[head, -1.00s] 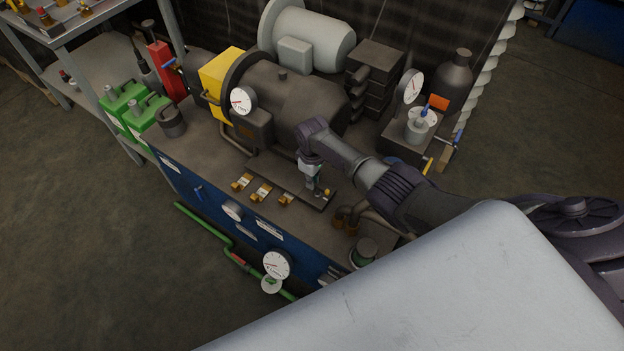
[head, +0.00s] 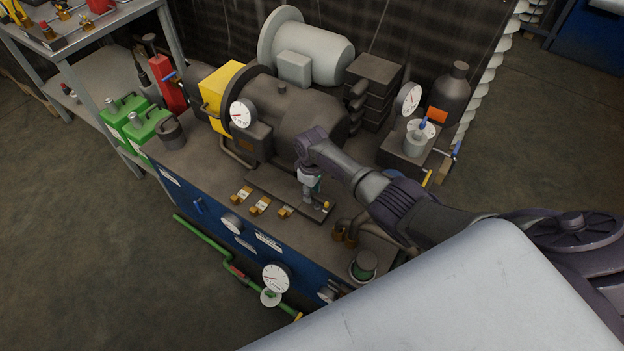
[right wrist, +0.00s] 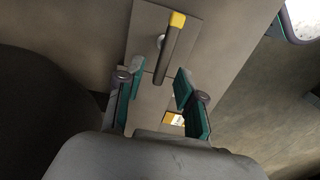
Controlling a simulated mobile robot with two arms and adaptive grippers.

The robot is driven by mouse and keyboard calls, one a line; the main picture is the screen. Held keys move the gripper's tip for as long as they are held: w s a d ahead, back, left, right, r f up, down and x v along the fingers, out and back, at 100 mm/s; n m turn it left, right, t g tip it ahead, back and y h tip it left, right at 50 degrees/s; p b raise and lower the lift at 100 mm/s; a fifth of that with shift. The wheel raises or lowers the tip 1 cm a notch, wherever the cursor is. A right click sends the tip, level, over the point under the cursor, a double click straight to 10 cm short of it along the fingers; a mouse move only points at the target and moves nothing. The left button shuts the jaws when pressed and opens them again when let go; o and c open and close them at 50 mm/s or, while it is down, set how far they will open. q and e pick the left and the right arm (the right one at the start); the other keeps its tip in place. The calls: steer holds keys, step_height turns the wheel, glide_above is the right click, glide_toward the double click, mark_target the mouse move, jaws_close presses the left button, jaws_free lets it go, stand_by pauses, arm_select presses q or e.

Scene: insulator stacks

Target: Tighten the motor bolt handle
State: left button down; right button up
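The motor bolt handle (right wrist: 172,48) is a dark bar with a yellow tip, on a flat plate in the right wrist view. My right gripper (right wrist: 160,90) is open there, with its two teal-padded fingers apart. The handle's near end lies between and just ahead of the fingertips; I see no contact. In the head view the right gripper (head: 313,196) points down over the right end of the dark plate (head: 272,187), beside a small yellow tip (head: 327,205). The rest of the handle is hard to make out there. My left gripper is not in view.
Several brass-coloured fittings (head: 261,206) line the plate's front. The dark motor housing (head: 298,115) stands close behind the gripper.

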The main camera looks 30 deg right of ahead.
step_height(320, 180, up, 11)
stand_by(0.4)
stand_by(0.4)
